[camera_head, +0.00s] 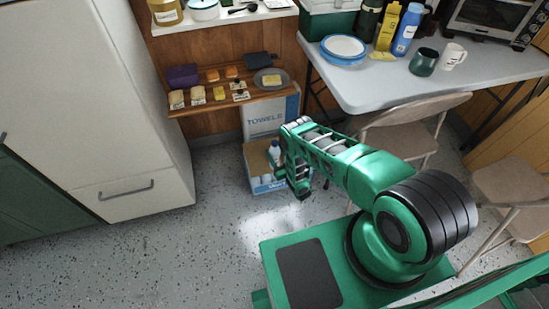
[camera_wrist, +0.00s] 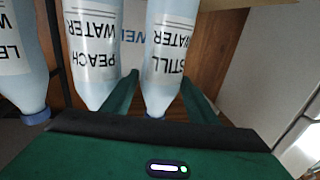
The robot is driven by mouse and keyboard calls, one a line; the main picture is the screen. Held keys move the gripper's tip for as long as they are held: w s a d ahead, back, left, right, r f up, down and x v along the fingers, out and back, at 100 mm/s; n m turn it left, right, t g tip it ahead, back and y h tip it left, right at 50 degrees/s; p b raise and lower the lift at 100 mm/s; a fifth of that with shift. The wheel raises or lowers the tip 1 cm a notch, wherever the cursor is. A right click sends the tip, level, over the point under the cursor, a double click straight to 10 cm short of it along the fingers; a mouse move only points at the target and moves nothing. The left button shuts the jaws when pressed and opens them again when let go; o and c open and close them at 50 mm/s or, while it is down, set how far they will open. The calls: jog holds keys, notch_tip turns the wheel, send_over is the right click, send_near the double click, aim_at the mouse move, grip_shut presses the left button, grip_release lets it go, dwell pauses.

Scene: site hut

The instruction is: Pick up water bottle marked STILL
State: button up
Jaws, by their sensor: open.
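The water bottle marked STILL (camera_wrist: 163,60) is in the wrist view, its blue cap toward my gripper. My gripper (camera_wrist: 160,78) is open, with one green finger on each side of this bottle. Contact with the fingers cannot be told. A bottle marked PEACH WATER (camera_wrist: 92,60) stands just left, outside the left finger. Another bottle, its label beginning "LE" (camera_wrist: 20,60), is at the far left. In the head view, my gripper (camera_head: 302,192) is beside a cardboard box (camera_head: 266,186) holding pale bottles (camera_head: 274,152), partly hidden by my arm.
A TOWELS box (camera_head: 262,115) stands behind the cardboard box, under a wooden shelf (camera_head: 215,104) with small items. A white cabinet (camera_head: 125,150) is at left. A grey table (camera_head: 390,92) and folding chairs (camera_head: 415,135) are at right. Floor between cabinet and box is clear.

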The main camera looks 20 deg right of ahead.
jog(key=shift+w+a, duration=0.1)
jog(key=shift+w, duration=0.35)
jog(key=c, duration=1)
jog(key=shift+c, duration=0.9)
jog(key=shift+r, duration=0.1)
